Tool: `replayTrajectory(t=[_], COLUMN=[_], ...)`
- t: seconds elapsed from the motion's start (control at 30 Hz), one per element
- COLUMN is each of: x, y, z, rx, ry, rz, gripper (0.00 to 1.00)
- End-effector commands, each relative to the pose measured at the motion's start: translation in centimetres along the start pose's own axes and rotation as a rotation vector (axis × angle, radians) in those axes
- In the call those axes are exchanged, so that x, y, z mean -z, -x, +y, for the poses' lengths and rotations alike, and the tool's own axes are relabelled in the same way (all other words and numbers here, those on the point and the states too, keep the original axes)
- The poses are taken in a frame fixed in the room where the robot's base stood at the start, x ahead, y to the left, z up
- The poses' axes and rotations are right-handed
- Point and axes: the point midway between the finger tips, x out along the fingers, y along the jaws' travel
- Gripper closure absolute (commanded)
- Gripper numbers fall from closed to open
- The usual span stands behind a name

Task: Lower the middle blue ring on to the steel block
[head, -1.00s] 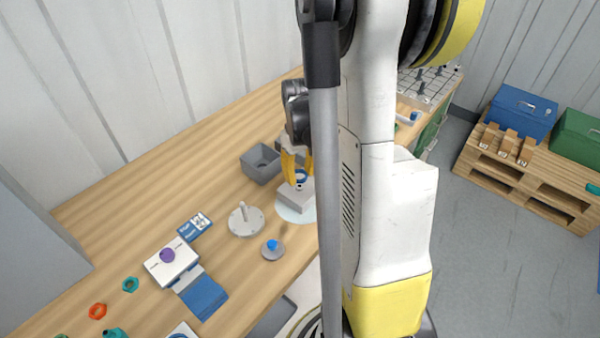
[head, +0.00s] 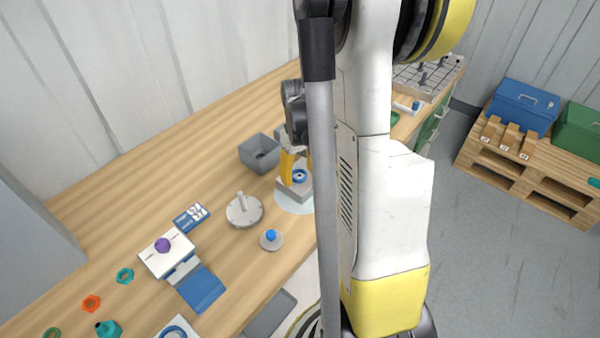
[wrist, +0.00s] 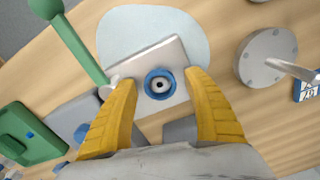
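The blue ring (wrist: 160,84) lies on the flat top of the pale steel block (wrist: 172,54), with a dark-centred round core in its hole. It also shows in the head view (head: 299,176), on the block (head: 293,193). My gripper (wrist: 163,80) has its two yellow fingers on either side of the ring, with a narrow gap to it on each side. It looks open and holds nothing. In the head view my gripper (head: 296,163) is above the block, partly hidden by my arm. The ring's underside is hidden.
The block stands on a pale round mat (head: 287,204). Near it are a grey open box (head: 259,154), a grey disc with an upright pin (head: 244,210) and a small blue-topped disc (head: 271,239). A green handled tool (wrist: 80,40) lies close to one finger.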

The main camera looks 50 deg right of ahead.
Motion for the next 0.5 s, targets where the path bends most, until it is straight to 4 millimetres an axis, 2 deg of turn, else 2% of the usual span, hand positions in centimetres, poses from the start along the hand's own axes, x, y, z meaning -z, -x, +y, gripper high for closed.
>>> replayTrajectory(t=[0.27, 0.37, 0.5], x=[0.0, 0.0, 0.0], y=[0.4, 1.5, 4.4], z=[0.1, 0.1, 0.1], rx=[-0.003, -0.003, -0.003], ry=[-0.001, -0.001, -0.001], rz=[0.001, 0.001, 0.0], gripper=[0.38, 0.38, 0.38])
